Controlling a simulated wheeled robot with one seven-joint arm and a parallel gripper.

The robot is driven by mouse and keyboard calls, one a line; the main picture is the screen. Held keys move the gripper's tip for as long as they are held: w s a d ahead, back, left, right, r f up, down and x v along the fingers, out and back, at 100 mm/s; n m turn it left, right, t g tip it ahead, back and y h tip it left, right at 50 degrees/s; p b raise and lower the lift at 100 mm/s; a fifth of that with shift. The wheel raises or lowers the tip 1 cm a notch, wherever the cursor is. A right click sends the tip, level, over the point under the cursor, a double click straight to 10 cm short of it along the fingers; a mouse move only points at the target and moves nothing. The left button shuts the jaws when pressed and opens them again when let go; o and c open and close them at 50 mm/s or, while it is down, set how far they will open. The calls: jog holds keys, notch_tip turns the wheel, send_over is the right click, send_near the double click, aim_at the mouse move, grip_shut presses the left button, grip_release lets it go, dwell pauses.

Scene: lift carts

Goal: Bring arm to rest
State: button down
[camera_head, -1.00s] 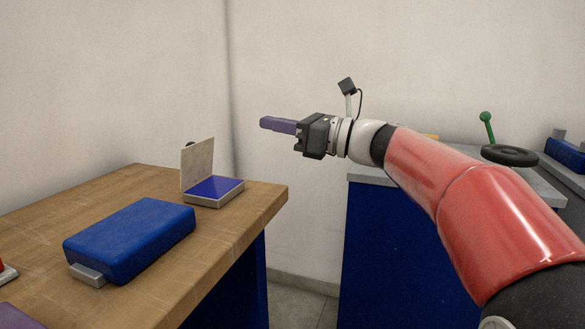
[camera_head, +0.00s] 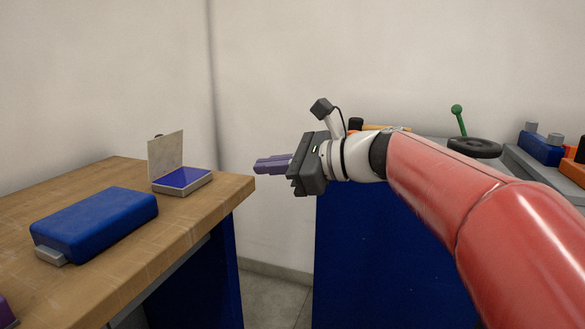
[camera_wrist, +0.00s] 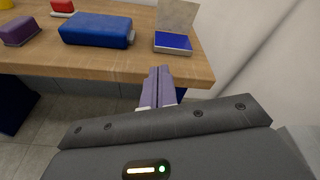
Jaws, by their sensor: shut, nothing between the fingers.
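My gripper (camera_head: 258,166) is at the end of my red arm, in the middle of the head view. Its purple fingers point left, towards the wooden table. The fingers are closed together with nothing between them. In the wrist view my gripper (camera_wrist: 160,72) shows its two fingers side by side, in front of the table's near edge. It hangs in free air and touches nothing that I can see.
The wooden table (camera_head: 130,260) at left bears a blue case (camera_head: 95,222) and an open box with a blue pad (camera_head: 182,179). The wrist view adds a purple object (camera_wrist: 20,31). Behind my arm stands a blue cabinet (camera_head: 375,255) bearing a black handwheel (camera_head: 474,148).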

jog(key=s+d+f+n+h, duration=0.7)
jog(key=s+d+f+n, duration=0.2)
jog(key=s+f, duration=0.2)
jog(key=s+d+f+n+h, duration=0.7)
jog(key=s+d+f+n, duration=0.2)
jog(key=f, duration=0.5)
jog(key=shift+s+d, duration=0.6)
jog(key=shift+s, duration=0.55)
jog(key=shift+a+r, duration=0.1)
